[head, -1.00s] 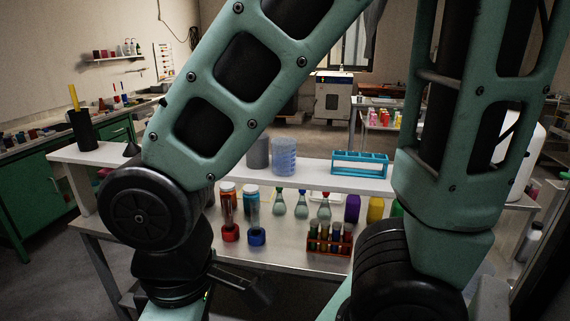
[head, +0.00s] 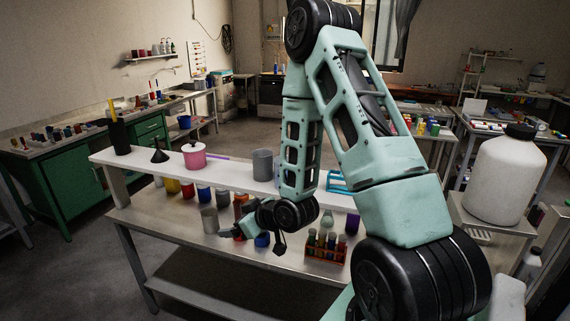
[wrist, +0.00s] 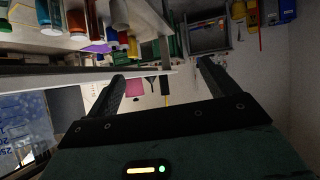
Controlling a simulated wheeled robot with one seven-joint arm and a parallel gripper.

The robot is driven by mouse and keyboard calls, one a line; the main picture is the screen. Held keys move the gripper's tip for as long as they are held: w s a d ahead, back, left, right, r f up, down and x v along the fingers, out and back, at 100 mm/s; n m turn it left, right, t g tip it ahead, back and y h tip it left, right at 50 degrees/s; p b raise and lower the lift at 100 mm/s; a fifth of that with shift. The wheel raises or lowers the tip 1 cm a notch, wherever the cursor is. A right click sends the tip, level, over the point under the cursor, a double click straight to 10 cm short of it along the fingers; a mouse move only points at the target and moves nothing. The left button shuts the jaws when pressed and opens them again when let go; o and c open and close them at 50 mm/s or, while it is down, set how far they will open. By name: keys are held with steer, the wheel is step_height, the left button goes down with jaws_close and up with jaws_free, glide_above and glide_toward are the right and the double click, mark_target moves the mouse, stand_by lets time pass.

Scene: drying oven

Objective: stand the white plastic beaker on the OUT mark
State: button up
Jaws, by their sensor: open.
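No OUT mark can be made out. I cannot tell for certain which vessel is the white plastic beaker. A pale, see-through beaker with printed graduations shows close by at the left edge of the wrist view (wrist: 22,122); in the head view my arm mostly hides it on the raised shelf. A plain grey cylinder (head: 262,165) stands beside it, and a grey cup (head: 209,219) stands on the lower bench top. My gripper (head: 228,232) is low over the bench near the grey cup, pointing left. Its fingers (wrist: 160,85) are apart with nothing between them.
The white raised shelf (head: 130,161) runs above the bench, bearing a pink pot (head: 194,155), a black funnel (head: 159,155) and a blue rack (head: 338,181). Below stand several bottles and an orange tube rack (head: 325,252). A large white jug (head: 502,178) stands at right.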

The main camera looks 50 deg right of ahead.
steer(key=s+d+r+m+t+h+p, duration=0.25)
steer(key=s+d+h, duration=0.2)
steer(key=d, duration=0.35)
steer(key=s+d+r+m+t+h+p, duration=0.2)
steer(key=s+d+r+m+h, duration=0.15)
steer(key=s+d, duration=0.35)
steer(key=d+b+x, duration=0.1)
steer(key=b+x, duration=0.7)
steer(key=b, duration=0.3)
steer(key=shift+d+f, duration=0.25)
steer(key=shift+f, duration=0.2)
steer(key=b, duration=0.3)
steer(key=shift+w+r+m, duration=0.1)
steer(key=shift+w+m, duration=0.15)
steer(key=shift+m, duration=0.05)
